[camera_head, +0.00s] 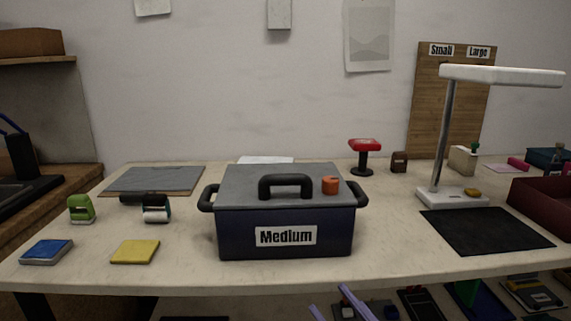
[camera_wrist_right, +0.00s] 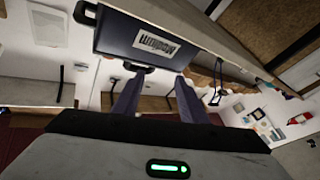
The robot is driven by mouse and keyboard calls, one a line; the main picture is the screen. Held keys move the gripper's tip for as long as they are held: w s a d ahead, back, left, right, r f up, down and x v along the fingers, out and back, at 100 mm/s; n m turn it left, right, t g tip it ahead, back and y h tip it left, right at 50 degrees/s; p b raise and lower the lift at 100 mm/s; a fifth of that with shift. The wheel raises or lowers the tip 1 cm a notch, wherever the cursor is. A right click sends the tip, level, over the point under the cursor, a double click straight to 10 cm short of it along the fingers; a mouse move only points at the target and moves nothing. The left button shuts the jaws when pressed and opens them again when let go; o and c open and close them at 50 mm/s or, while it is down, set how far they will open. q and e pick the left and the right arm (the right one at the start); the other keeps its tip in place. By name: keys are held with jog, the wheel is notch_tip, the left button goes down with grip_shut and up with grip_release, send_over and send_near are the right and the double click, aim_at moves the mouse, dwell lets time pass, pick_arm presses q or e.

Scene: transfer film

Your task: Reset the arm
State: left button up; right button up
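My right gripper shows as two purple fingers (camera_head: 328,299) at the bottom edge of the head view, low in front of the table's front edge. In the right wrist view the fingers (camera_wrist_right: 158,86) are apart with nothing held between them, so it is open. The dark blue box labelled "Medium" (camera_head: 285,238) stands on the table beyond the fingers, with its grey lid and black handle on top. The box also shows upside down in the wrist view (camera_wrist_right: 118,40). My left gripper is not in view.
The pale table (camera_head: 185,268) holds an orange cap (camera_head: 330,186) on the box lid, a white lamp (camera_head: 453,197), a black mat (camera_head: 487,231), a red box (camera_head: 545,207), and blue (camera_head: 46,252) and yellow (camera_head: 135,251) pads. Several items lie on a shelf below.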

jog(key=s+d+f+m+g+h, duration=0.1)
jog(key=d+f+m+h, duration=0.15)
jog(key=f, duration=0.45)
jog(key=s+d+f+m+g+h, duration=0.1)
jog(key=s+d+f+m+h, duration=0.15)
jog(key=f, duration=0.35)
jog(key=s+d+f+m+g+h, duration=0.2)
jog(key=s+f+g, duration=0.5)
jog(key=s+f, duration=0.8)
notch_tip(320, 180, down, 5)
jog(key=shift+s+d+r+m+h, duration=0.2)
jog(key=shift+s+m+h, duration=0.2)
jog(key=shift+m+h, duration=0.45)
